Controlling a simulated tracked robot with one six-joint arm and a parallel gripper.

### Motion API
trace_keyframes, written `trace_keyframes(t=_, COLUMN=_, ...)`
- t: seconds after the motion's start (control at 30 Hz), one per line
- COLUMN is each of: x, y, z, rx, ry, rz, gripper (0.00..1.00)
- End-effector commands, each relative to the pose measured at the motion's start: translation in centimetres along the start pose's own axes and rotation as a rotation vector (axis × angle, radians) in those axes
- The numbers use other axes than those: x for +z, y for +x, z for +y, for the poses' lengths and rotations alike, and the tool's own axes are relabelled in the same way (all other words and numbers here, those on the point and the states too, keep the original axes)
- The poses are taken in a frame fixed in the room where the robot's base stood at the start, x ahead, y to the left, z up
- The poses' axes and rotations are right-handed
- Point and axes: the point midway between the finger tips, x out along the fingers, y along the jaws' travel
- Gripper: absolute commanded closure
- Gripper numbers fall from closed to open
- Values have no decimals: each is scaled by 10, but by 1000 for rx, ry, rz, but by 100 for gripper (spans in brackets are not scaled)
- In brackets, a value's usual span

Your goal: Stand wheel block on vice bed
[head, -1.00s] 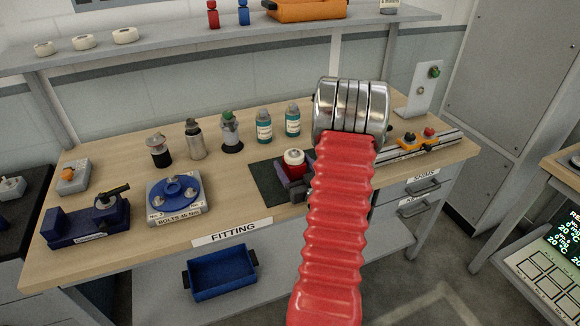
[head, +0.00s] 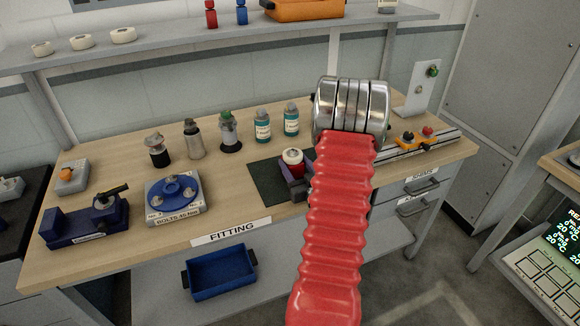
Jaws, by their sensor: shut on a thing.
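My red ribbed arm rises in front of the bench and ends in a polished metal wrist; my gripper and anything it holds are hidden behind it. A dark block with a red and white round top (head: 292,157) is on the black mat (head: 268,184), partly covered by my arm. A blue vice-like fixture (head: 85,219) with a dark handle stands at the bench's front left. A grey block with a blue flanged disc (head: 174,187) stands to its right. I cannot tell which of these, if any, is the wheel block or the vice bed.
Several bottles (head: 263,127) stand along the back of the wooden bench (head: 120,165). A metal rail with an orange part (head: 410,142) lies at the right. A blue bin (head: 221,273) sits below the front edge. A shelf (head: 190,42) runs above.

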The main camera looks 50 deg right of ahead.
Motion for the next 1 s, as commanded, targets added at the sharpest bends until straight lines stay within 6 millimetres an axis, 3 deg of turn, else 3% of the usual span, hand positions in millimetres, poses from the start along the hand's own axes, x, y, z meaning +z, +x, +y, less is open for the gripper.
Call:
trace_keyframes(t=0.33, x=1, y=0, z=-2, rx=-4, ry=1, rz=-1, gripper=100)
trace_keyframes(t=0.73, x=-5, y=0, z=0, rx=-1, ry=-1, rz=4, gripper=100)
trace_keyframes(t=1.0, x=-25, y=0, z=0, rx=0, ry=-2, rz=6, gripper=100)
